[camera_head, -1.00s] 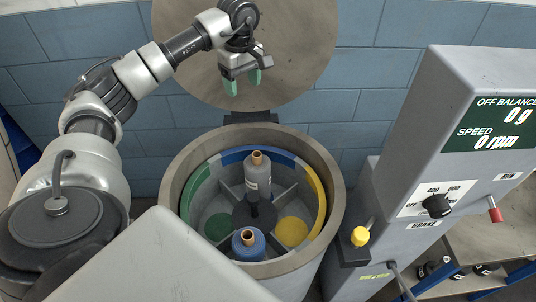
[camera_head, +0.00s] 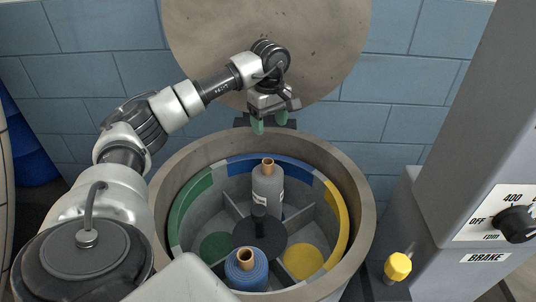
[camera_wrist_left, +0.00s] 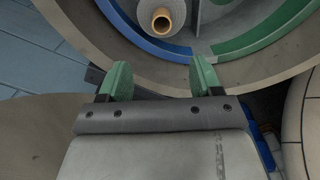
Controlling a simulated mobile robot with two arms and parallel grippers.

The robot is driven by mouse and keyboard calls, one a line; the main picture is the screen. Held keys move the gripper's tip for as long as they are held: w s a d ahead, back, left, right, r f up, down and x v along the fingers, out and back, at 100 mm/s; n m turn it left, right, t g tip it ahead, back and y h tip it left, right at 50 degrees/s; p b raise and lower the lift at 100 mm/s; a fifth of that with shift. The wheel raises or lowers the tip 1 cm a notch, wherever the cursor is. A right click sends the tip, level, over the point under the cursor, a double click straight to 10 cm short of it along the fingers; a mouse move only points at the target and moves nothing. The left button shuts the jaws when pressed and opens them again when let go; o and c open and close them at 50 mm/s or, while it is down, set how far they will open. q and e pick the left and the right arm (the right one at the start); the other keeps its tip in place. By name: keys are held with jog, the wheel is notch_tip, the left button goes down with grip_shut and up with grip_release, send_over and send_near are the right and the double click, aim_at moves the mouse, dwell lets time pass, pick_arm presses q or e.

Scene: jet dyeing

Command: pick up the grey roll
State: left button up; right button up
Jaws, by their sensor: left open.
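The grey roll (camera_head: 267,186) stands upright in the round drum (camera_head: 163,190), in the rear compartment by the blue rim section. A tan core sticks out of its top. In the left wrist view the roll's core end (camera_wrist_left: 161,20) shows beyond the fingertips, near the top edge. My left gripper (camera_head: 270,127) is open and empty, with green fingers pointing down. It is above the drum's rear rim, behind and above the roll, not touching it. It also shows in the left wrist view (camera_wrist_left: 160,78). My right gripper is not in view.
A blue roll (camera_head: 246,270) stands in the front compartment. A dark hub (camera_head: 259,238) and dividers sit between the rolls. The round lid (camera_head: 215,50) stands open behind my gripper. A grey control cabinet (camera_head: 440,190) with a yellow knob (camera_head: 397,266) stands at the right.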

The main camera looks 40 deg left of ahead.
pick_arm(q)
jog(key=b, duration=0.2)
send_over(268, 161)
jog(key=f, duration=0.4)
jog(key=shift+w+d+f, duration=0.1)
jog(key=shift+w, duration=0.1)
jog(key=shift+f, duration=0.3)
notch_tip(268, 161, down, 4)
jog(key=shift+s+f+b, duration=0.1)
jog(key=shift+f+b, duration=0.15)
jog(key=shift+b, duration=0.05)
notch_tip(268, 161, down, 5)
jog(key=shift+s+r, duration=0.1)
jog(key=shift+s, duration=0.05)
jog(key=shift+f, duration=0.55)
jog(key=shift+r, duration=0.1)
grip_shut()
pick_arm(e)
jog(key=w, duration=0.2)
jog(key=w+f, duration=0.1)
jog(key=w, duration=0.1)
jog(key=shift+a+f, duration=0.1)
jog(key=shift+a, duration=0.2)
